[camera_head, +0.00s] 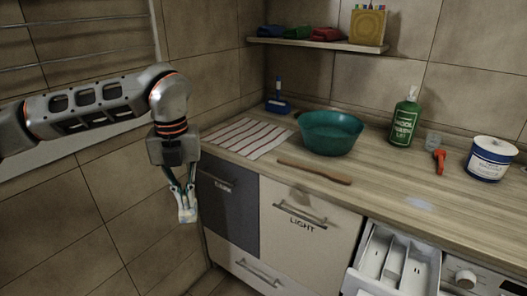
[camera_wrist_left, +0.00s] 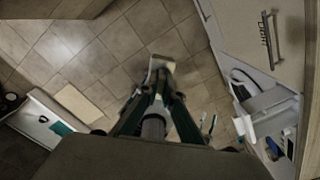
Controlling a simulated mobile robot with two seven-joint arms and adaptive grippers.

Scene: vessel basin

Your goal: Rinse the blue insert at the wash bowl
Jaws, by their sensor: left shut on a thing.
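My left gripper (camera_head: 184,192) is shut on a small pale piece with bluish patches (camera_head: 187,209), likely the blue insert. It hangs below the fingers, in front of the dark cabinet's left edge and below counter height. In the left wrist view the piece (camera_wrist_left: 161,63) shows pale and beige at the fingertips (camera_wrist_left: 158,78), over the tiled floor. The teal wash bowl (camera_head: 330,133) stands on the counter, up and to the right of my left gripper and apart from it. Its inside is mostly hidden. My right gripper is not in view.
A striped cloth (camera_head: 248,138) lies left of the bowl, and a wooden stick (camera_head: 314,171) in front. A blue item (camera_head: 278,98) stands behind. A green bottle (camera_head: 404,121), orange item (camera_head: 439,160) and white-blue tub (camera_head: 489,158) stand right. An open detergent drawer (camera_head: 398,258) juts out below.

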